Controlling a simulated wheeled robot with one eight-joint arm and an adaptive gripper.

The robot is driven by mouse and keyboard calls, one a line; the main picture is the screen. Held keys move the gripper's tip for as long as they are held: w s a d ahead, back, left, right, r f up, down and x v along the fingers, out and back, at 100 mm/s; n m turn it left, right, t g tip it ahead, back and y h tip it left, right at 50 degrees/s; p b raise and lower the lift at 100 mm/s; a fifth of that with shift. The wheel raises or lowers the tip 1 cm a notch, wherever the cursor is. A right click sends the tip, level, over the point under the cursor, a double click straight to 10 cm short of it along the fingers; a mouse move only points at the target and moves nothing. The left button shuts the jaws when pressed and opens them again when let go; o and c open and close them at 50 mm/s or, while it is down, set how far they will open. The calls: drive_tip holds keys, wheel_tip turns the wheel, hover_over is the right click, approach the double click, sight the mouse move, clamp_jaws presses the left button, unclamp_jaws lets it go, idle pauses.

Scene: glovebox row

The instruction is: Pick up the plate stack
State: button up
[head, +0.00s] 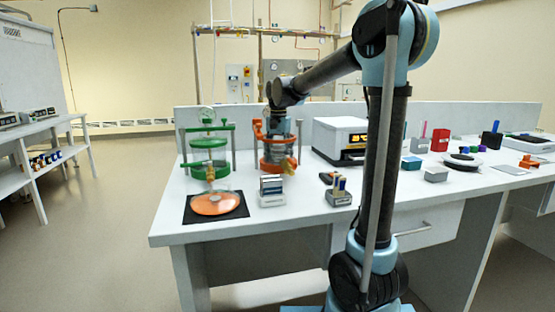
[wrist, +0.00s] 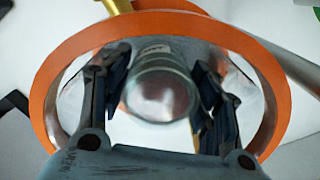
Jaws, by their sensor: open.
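A small stack of flat light and dark layers (head: 271,188), which looks like the plate stack, stands on the white bench near its front edge, right of a black mat. My gripper (head: 278,133) is behind and above it, at a stand with orange rings (head: 279,166). In the wrist view, my gripper (wrist: 160,68) is open, with its dark fingers inside an orange ring (wrist: 62,62). A clear or metallic cylinder (wrist: 160,90) shows between the fingers; I cannot tell whether they touch it. The plate stack is not recognisable in the wrist view.
A green-ringed stand (head: 208,143) is at the left, with an orange disc (head: 215,204) on the black mat (head: 194,217) before it. A small holder (head: 339,198) stands right of the stack. A white instrument (head: 337,124) is behind. Bare bench lies along the front edge.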

drive_tip(key=c, duration=0.8)
drive_tip(key=shift+r, duration=0.1)
